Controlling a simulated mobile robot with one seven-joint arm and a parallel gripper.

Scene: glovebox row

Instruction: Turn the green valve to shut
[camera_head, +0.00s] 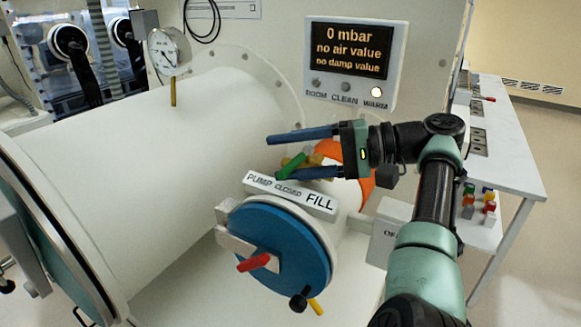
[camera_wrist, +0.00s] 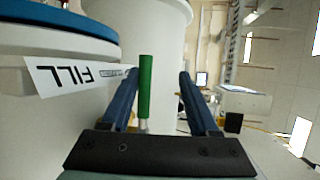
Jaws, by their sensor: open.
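The green valve handle (camera_head: 291,165) sits above the white label strip reading PUMP, CLOSED, FILL (camera_head: 290,194). The handle slants in the head view, and its valve body is mostly hidden. My gripper (camera_head: 274,157) is open, with its two blue fingers on either side of the handle. In the wrist view the green handle (camera_wrist: 145,88) stands upright between the fingertips (camera_wrist: 158,76), nearer the left finger. A gap shows to the right finger; I cannot tell whether the left one touches. The strip (camera_wrist: 75,75) shows upside down at left there.
A small blue-doored chamber (camera_head: 270,245) with a red handle (camera_head: 253,262) is below the strip. A large white cylinder (camera_head: 150,165) with a gauge (camera_head: 168,52) fills the left. The display (camera_head: 354,62) reads 0 mbar, with its WARM lamp lit. A bench (camera_head: 510,150) stands at right.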

